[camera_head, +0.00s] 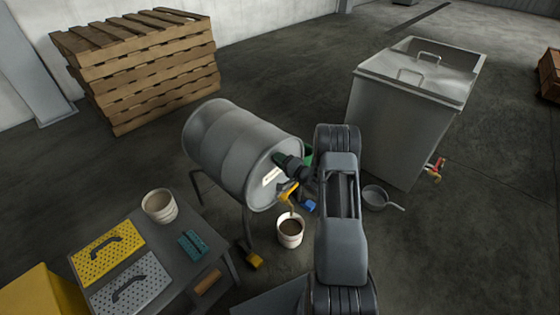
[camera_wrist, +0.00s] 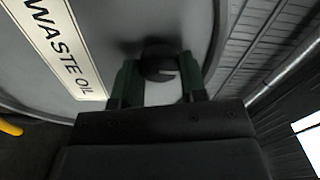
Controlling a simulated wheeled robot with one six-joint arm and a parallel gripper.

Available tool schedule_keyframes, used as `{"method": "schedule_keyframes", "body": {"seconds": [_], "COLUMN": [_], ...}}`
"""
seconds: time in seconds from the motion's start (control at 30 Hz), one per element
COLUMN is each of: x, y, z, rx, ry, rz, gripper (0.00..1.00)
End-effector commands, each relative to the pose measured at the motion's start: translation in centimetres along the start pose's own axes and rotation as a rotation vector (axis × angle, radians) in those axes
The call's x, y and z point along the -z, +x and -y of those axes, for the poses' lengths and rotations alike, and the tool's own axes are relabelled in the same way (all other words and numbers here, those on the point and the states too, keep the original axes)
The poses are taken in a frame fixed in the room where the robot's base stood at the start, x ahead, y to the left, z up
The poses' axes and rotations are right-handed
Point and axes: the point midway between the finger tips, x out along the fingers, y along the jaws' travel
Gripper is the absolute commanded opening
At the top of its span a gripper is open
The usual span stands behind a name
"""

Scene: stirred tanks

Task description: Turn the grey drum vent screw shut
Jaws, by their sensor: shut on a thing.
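The grey drum (camera_head: 228,146) lies on its side on a stand, with a white label reading "WASTE OIL" (camera_wrist: 62,45) on its end face. My gripper (camera_head: 284,162) reaches that face from the right, above a yellow tap (camera_head: 287,190). In the wrist view its two dark green fingers (camera_wrist: 158,78) stand either side of the dark round vent screw (camera_wrist: 158,62) and are shut on it. A slot or notch shows at the screw's right side. In the head view the screw is hidden by my gripper.
A white bucket (camera_head: 290,232) with dark contents stands below the tap. A low table (camera_head: 222,263) at lower left carries perforated plates and a pail (camera_head: 159,206). A steel tank (camera_head: 395,125) stands right of my arm, with a pan (camera_head: 376,196) before it. Pallets (camera_head: 140,68) are behind.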

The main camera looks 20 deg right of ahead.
Motion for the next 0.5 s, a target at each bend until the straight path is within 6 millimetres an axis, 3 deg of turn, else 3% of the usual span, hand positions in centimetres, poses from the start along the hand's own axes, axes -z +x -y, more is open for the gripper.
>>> {"method": "schedule_keyframes", "body": {"seconds": [0.37, 0.4, 0.5], "x": [-0.1, -0.1, -0.08], "y": [-0.05, -0.05, -0.04], "z": [-0.1, -0.1, -0.08], "rx": [-0.002, -0.002, -0.001], "ry": [0.007, 0.007, 0.006], "rz": [0.001, 0.001, 0.001], "gripper": [0.15, 0.42, 0.51]}}
